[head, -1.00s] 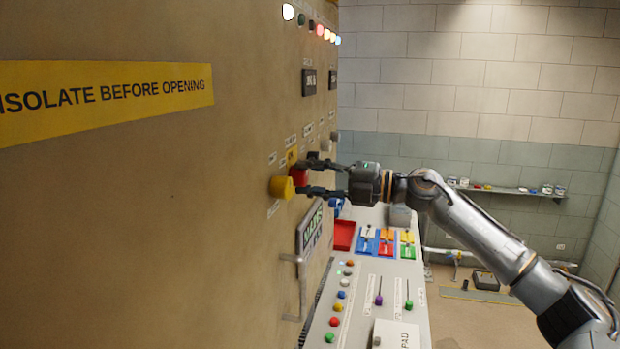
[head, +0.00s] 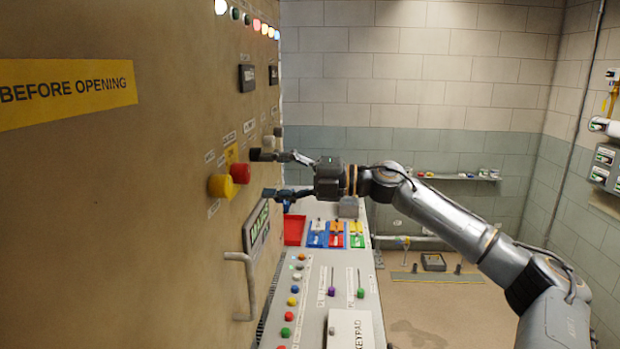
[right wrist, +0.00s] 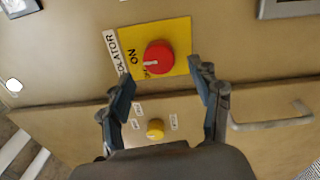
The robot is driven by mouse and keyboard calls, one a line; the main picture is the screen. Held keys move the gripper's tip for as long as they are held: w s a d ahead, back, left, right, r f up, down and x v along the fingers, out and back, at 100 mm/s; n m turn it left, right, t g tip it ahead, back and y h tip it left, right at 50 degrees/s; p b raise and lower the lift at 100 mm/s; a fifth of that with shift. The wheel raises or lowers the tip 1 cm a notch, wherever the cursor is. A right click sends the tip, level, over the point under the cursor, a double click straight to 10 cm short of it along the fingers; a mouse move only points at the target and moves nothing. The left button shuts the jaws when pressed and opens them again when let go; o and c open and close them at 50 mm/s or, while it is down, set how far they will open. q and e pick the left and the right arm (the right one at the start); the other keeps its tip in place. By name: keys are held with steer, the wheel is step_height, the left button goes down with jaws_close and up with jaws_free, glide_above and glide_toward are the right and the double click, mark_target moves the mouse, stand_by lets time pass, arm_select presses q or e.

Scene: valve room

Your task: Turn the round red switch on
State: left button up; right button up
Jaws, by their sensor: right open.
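The round red switch (head: 240,173) is on the brown cabinet front, beside a yellow knob (head: 220,186). In the right wrist view the red switch (right wrist: 159,57) sits on a yellow plate marked "ON". A short white mark shows on the switch's left part, on the side of the word "ON". My right gripper (head: 272,175) is open and empty, a little out from the switch. In the right wrist view its fingertips (right wrist: 163,70) stand apart on either side below the switch, not touching it. My left gripper is not in view.
A door handle (head: 245,285) sticks out below the switches. A console (head: 315,270) with coloured buttons, levers and a keypad stands below my right arm. Dark and grey knobs are just beyond the red switch.

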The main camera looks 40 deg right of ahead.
steer(key=v, duration=0.7)
steer(key=shift+s+d, duration=0.2)
stand_by(0.4)
stand_by(0.4)
